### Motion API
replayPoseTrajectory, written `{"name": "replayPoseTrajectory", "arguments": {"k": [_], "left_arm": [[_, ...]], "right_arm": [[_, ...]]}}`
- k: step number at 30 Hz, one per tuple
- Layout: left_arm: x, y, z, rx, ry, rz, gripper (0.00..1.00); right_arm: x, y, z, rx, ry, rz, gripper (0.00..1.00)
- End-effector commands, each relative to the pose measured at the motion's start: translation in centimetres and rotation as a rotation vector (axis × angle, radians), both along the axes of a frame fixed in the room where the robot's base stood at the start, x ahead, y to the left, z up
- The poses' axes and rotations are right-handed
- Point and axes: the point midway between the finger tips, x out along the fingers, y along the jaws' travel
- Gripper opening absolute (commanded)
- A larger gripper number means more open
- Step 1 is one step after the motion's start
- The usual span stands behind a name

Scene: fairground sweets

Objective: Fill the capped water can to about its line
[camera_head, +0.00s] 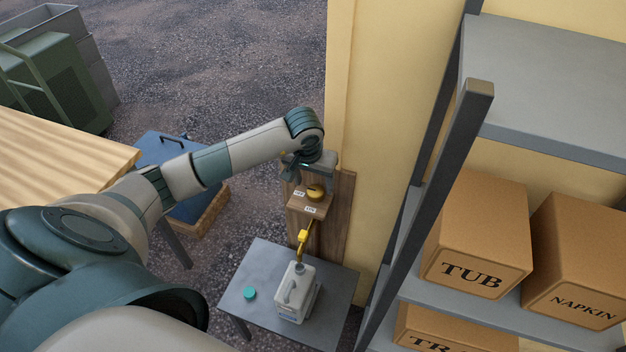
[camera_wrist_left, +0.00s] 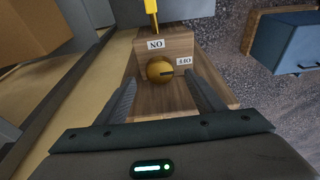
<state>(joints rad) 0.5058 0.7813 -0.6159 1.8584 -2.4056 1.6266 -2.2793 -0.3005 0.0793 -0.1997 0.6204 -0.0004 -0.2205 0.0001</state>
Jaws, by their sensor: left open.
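The water can (camera_head: 292,300), pale grey with a handle, stands upright on a small grey table (camera_head: 245,275). A yellow tap (camera_head: 302,238) comes down over its top; I cannot tell whether the spout is inside the opening. A teal cap (camera_head: 250,294) lies on the table left of the can. A round yellow knob (camera_wrist_left: 160,70) is on a wooden block, its dark mark pointing towards the OFF label (camera_wrist_left: 184,60); an ON label (camera_wrist_left: 156,44) is beside it. My left gripper (camera_wrist_left: 162,80) is open, its fingers either side of the knob, apart from it. The can's line and water level cannot be made out.
A dark-posted shelf (camera_head: 545,140) with cardboard boxes (camera_head: 476,240) stands close on the right. A yellow wall (camera_head: 375,130) is behind the tap. A wooden table (camera_head: 60,150) and a blue box (camera_head: 165,155) are at the left. Open asphalt lies between.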

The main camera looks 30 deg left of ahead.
Motion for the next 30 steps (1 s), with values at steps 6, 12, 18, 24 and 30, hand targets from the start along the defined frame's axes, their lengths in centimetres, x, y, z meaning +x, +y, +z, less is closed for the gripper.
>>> {"name": "replayPoseTrajectory", "arguments": {"k": [6, 12, 18, 24, 30], "left_arm": [[0.5, 0.1, -2.5, -0.001, 0.001, 0.001, 0.62], [1.0, 0.3, -4.4, 0.0, -0.002, 0.0, 0.62], [1.4, 0.3, -5.8, 0.0, -0.001, -0.001, 0.62], [1.6, 0.4, -6.5, 0.0, -0.001, 0.0, 0.62], [1.7, 0.4, -6.7, 0.0, 0.0, 0.001, 0.62]], "right_arm": [[0.0, 0.1, -1.4, 0.001, 0.0, 0.0, 0.92], [0.0, 0.1, -3.3, 0.0, 0.0, 0.0, 0.92], [0.0, 0.0, -5.1, 0.0, -0.001, 0.0, 0.92], [0.0, 0.1, -6.1, 0.0, -0.001, 0.0, 0.92], [0.0, 0.0, -6.3, 0.0, -0.001, 0.0, 0.92]]}}
